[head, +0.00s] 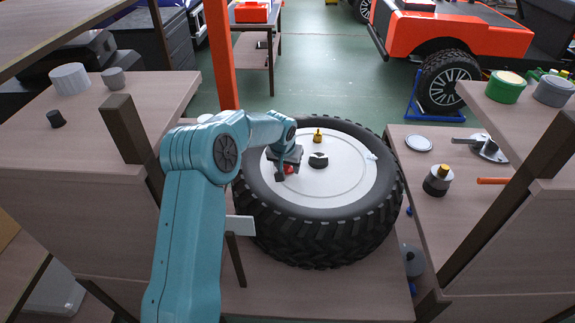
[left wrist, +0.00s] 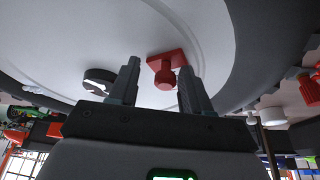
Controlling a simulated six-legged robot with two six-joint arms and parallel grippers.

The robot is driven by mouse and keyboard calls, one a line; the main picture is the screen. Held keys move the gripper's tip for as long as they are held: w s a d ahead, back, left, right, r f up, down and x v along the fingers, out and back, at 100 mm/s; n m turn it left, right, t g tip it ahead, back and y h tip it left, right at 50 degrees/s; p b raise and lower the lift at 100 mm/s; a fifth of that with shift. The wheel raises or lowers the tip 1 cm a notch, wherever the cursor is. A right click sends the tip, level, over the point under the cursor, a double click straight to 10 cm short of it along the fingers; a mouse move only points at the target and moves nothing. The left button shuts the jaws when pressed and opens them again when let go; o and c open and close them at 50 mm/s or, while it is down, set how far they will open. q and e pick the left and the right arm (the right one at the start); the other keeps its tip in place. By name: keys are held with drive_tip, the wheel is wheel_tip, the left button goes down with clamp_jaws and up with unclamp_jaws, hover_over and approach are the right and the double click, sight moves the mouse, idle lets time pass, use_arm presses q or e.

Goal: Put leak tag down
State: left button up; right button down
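The leak tag is taken to be the small red piece (head: 289,169) on the left part of the white disc (head: 335,190) in the big tyre (head: 320,240). In the left wrist view the red tag (left wrist: 165,68) has a square plate and a round knob, with the plate at the disc's surface. My left gripper (head: 285,166) is low over the disc. In the wrist view its fingers (left wrist: 159,70) stand apart on either side of the tag, with a clear gap on the left side and the right finger close to the knob. My right gripper is not in view.
A dark round cap (head: 318,161) and a brass piece (head: 318,136) are on the disc nearby. The right bench holds a silver disc (head: 418,143), a tool (head: 487,149) and a black cylinder (head: 437,182). Grey cylinders (head: 69,79) stand on the left bench. The disc's front is clear.

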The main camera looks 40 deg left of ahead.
use_arm(q)
drive_tip(key=shift+r, duration=0.3)
drive_tip(key=v, duration=1.1)
drive_tip(key=shift+s+d+r, duration=0.15)
drive_tip(key=shift+r, duration=0.15)
drive_tip(key=shift+r, duration=0.1)
